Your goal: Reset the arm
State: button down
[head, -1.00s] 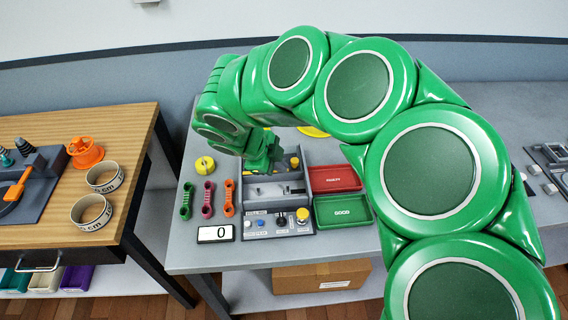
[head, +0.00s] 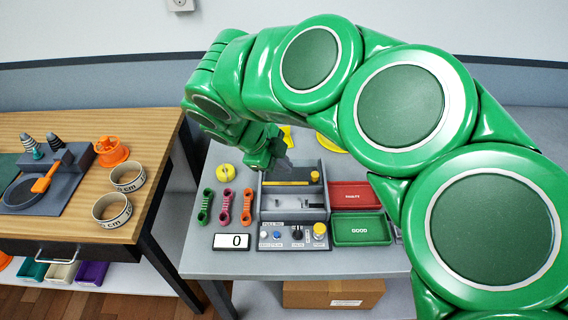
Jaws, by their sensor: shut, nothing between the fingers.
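My green arm arches from the lower right across the grey table. My gripper (head: 278,160) points down just behind the left back of the grey testing device (head: 295,207). Its fingers are small and partly dark here. It holds nothing that I can see.
Green, magenta and orange straps (head: 225,205) lie left of the device, with a yellow round piece (head: 226,172) behind them. A red tray (head: 352,196) and a green GOOD tray (head: 360,230) stand at right. A wooden table (head: 160,130) with rings stands at left.

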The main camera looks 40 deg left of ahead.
dwell(0.3)
